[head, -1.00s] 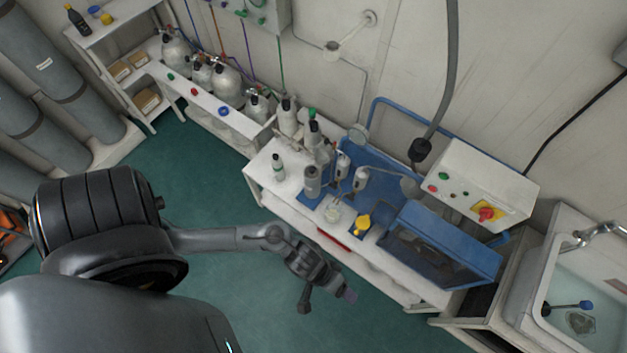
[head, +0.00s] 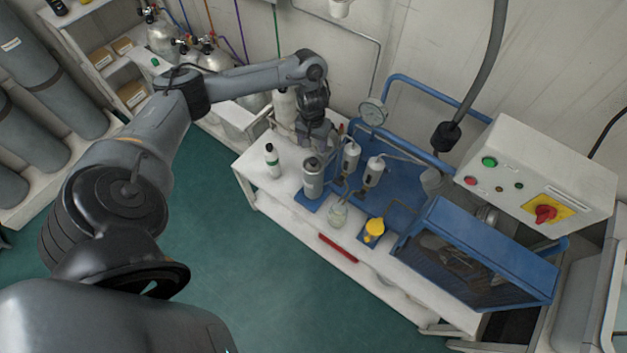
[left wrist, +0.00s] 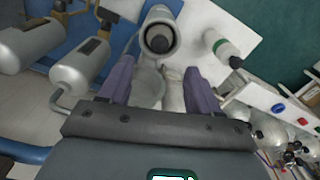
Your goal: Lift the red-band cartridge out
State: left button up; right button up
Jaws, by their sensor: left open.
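My left gripper (head: 316,146) points down over the back left part of the white bench, behind a grey canister (head: 313,180). In the left wrist view my gripper's purple fingers (left wrist: 158,84) are apart. Pale, rounded shapes (left wrist: 150,88) show below and between them; I cannot tell whether either finger touches them. The dark-topped canister also shows in the left wrist view (left wrist: 159,36), just beyond the fingers. I cannot make out a red band on any cartridge; the gripper hides part of that area. My right gripper is not in view.
Two grey-white filter cylinders (head: 351,156) and a blue panel (head: 400,190) stand right of the gripper. A green-banded bottle (head: 272,160) stands left. A glass beaker (head: 338,214) and a yellow-topped item (head: 374,229) stand near the bench front. A gauge (head: 373,112) is behind.

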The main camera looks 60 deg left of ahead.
pick_arm(q)
jog(key=b, duration=0.2)
send_over(313, 160)
jog(key=f, duration=0.4)
jog(key=shift+s+d+f, duration=0.15)
jog(key=shift+d+f, duration=0.05)
jog(key=shift+f, duration=0.05)
jog(key=shift+f+b, duration=0.3)
jog(key=shift+f, duration=0.15)
jog(key=shift+a+f+b, duration=0.2)
jog(key=shift+f+b, duration=0.55)
jog(key=shift+f, duration=1.45)
jog(key=shift+c, duration=0.4)
grip_shut()
jog(key=shift+w, duration=0.2)
